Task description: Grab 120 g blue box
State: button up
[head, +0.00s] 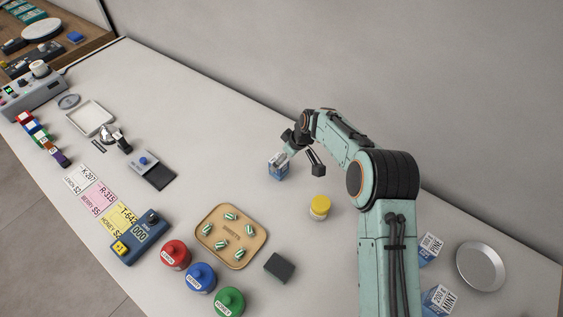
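A small blue-and-white box (278,168) stands upright on the counter near the middle of the head view; its label is too small to read. My gripper (303,161) is just above and to the right of this box, with its fingers spread apart. One finger is close to the box's upper right edge, and I cannot tell whether it touches. The other finger is out to the right. Two more blue-and-white boxes stand at the lower right: one marked PINE (430,248) and one marked MINT (437,299), partly cut off by the frame.
A yellow-lidded jar (320,207) stands to the right of the near box. A wooden tray (207,222) with several green-and-white sweets, red, blue and green jars, and a dark block (279,267) are in front. A metal dish (482,267) lies right. A wall runs behind.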

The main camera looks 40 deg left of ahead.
jog(key=x, duration=0.5)
jog(key=shift+f, duration=0.15)
jog(key=c, duration=1.3)
